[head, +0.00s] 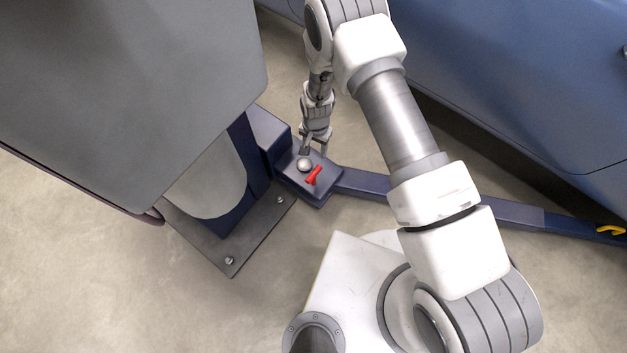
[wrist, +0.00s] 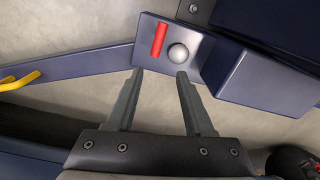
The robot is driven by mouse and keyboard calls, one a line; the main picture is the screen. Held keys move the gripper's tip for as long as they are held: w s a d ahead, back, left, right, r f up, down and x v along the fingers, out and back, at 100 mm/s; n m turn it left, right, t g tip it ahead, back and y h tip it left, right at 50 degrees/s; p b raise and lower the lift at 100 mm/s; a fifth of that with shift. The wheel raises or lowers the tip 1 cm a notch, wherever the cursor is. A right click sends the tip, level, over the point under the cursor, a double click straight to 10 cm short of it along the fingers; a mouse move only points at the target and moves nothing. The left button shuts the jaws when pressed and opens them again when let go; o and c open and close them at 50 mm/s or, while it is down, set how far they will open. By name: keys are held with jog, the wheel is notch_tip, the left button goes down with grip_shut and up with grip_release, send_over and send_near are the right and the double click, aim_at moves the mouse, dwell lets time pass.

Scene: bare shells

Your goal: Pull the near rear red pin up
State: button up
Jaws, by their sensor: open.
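In the wrist view the red pin (wrist: 159,40) stands left of the silver knob (wrist: 178,53). My gripper (head: 315,150) is at the block's far side in the head view. In the wrist view my gripper (wrist: 160,72) is open with nothing between its fingers. The fingertips lie short of the pin and knob in the picture; I cannot tell their height.
A dark blue arm (head: 365,183) runs right from the block to a yellow part (head: 611,231). A bolted base plate (head: 240,243) and a large grey panel (head: 120,75) are at left. A blue car body (head: 530,70) fills the upper right.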

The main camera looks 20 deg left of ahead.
jog(key=b, duration=0.1)
send_over(313, 179)
jog(key=w, duration=0.2)
notch_tip(313, 179, down, 5)
jog(key=f+b, duration=0.2)
jog(key=f, duration=0.3)
jog(key=f+b, duration=0.2)
jog(key=f, duration=0.3)
jog(key=f+b, duration=0.2)
jog(key=f, duration=0.3)
jog(key=shift+s+a+f, duration=0.1)
jog(key=shift+a+f, duration=0.15)
jog(key=shift+f, duration=0.15)
jog(key=shift+c, duration=0.3)
grip_shut()
jog(key=shift+r, duration=0.1)
